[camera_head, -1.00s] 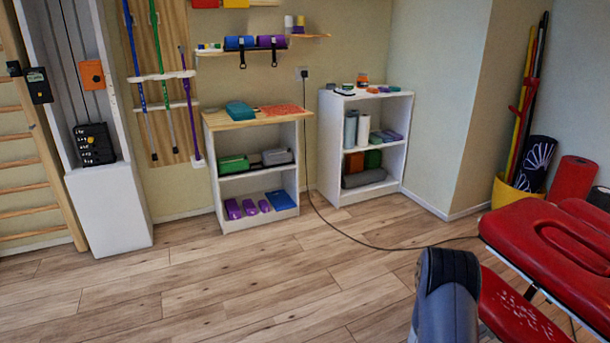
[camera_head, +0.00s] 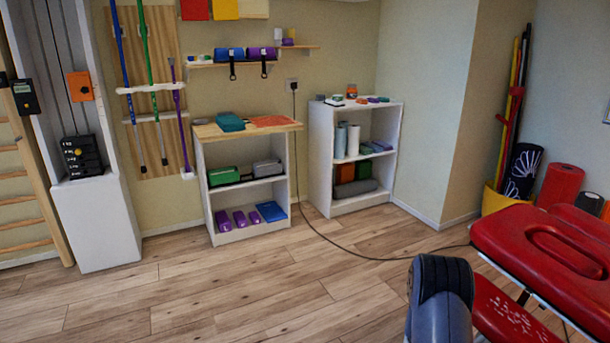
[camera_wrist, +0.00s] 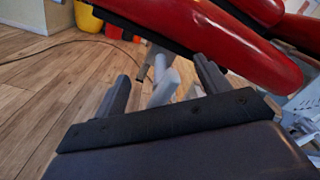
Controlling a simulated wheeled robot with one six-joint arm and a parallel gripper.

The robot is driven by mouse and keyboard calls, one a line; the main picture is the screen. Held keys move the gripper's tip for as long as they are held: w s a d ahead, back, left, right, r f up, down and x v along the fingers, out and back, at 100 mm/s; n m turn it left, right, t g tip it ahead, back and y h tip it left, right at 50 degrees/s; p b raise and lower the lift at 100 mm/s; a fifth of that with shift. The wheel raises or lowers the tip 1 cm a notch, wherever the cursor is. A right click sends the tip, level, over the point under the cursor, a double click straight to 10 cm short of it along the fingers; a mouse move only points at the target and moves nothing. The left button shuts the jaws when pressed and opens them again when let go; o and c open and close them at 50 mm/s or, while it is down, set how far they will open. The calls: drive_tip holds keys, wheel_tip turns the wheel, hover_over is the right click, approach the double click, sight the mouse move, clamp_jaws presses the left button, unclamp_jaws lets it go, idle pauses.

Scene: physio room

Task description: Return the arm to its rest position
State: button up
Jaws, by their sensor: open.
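My gripper (camera_wrist: 160,82) shows in the wrist view with its two fingers spread apart and nothing between them. It is beside the red padded treatment table (camera_wrist: 225,45), whose edge lies just beyond the fingers. In the head view, part of my dark arm (camera_head: 440,300) stands at the bottom right, in front of the red table (camera_head: 550,245). The gripper's fingers cannot be made out there.
A wood-topped shelf (camera_head: 203,133) and a white shelf (camera_head: 320,150) stand along the wall. A dark cable (camera_head: 335,248) runs across the floor towards the table. A yellow bin (camera_head: 492,200) stands behind the table. The wooden floor (camera_head: 230,290) at centre left is clear.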

drive_tip(key=m, duration=0.4)
drive_tip(key=shift+m, duration=0.4)
drive_tip(key=shift+s+m, duration=0.1)
drive_tip(key=shift+m, duration=1.7)
